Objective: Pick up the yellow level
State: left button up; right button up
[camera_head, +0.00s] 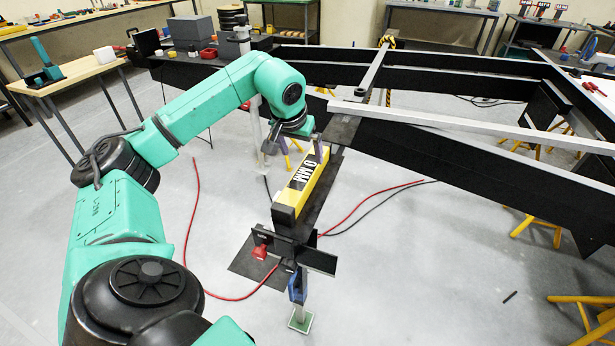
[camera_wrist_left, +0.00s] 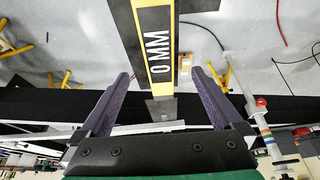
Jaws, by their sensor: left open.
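In the left wrist view the level (camera_wrist_left: 158,45) runs up from between the open fingers (camera_wrist_left: 161,76), one on each side. I cannot tell whether the fingers touch it. My right gripper is not in view.
The black chassis frame (camera_head: 440,152) spreads to the right, with a long grey bar (camera_head: 470,125) on it. A dark bracket (camera_head: 316,258) and jack stand at the level's near end. Red and black cables lie on the floor. Benches stand behind.

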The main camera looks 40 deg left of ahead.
aim_at(307, 168)
pick_arm(q)
jog(key=p+x, duration=0.1)
jog(key=x, duration=0.8)
jog(key=shift+w+a+f, duration=0.1)
jog(key=shift+w+f, duration=0.1)
jog(key=shift+f, duration=0.1)
jog(key=shift+r, duration=0.1)
grip_shut()
